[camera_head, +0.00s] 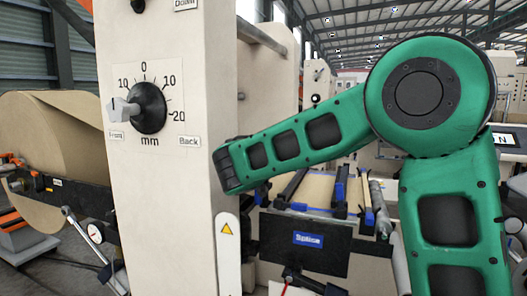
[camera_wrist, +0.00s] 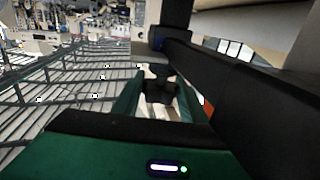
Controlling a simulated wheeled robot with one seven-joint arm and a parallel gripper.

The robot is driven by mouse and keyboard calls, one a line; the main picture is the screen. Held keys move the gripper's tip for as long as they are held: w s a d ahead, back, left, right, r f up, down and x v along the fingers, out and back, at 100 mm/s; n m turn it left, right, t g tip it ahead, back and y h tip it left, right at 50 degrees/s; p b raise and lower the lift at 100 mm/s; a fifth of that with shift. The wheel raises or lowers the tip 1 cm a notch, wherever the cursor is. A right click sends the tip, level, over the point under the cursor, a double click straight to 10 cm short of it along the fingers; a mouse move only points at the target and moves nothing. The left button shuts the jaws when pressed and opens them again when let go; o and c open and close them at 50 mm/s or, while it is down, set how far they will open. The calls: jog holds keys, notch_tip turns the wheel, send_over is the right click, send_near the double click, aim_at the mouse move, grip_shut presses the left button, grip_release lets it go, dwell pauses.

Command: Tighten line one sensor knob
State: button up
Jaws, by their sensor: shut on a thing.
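A dark lobed knob (camera_wrist: 160,91) sits in the middle of the wrist view, below a dark bracket and beside a long black bar (camera_wrist: 215,80). My gripper (camera_wrist: 157,99) is around this knob, with one green finger on its left and one on its right. The gripper is shut on the knob. I cannot read any label on it, and how tight it sits does not show. In the head view the gripper is out of sight; only my green arm links show.
A beige column (camera_head: 165,220) stands close in the head view, with a round black dial knob (camera_head: 150,107) and a mm scale. A brown paper roll (camera_head: 50,130) is at the left. A black splice unit (camera_head: 305,240) lies below my arm.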

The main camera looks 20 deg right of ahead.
jog(key=shift+a+r+m+h, duration=0.1)
jog(key=shift+r+m+h, duration=0.2)
dwell(0.4)
jog(key=o, duration=1.1)
jog(key=shift+c, duration=0.2)
jog(key=shift+f, duration=0.15)
jog(key=v, duration=1)
jog(key=shift+s+a, duration=0.15)
jog(key=shift+s, duration=0.1)
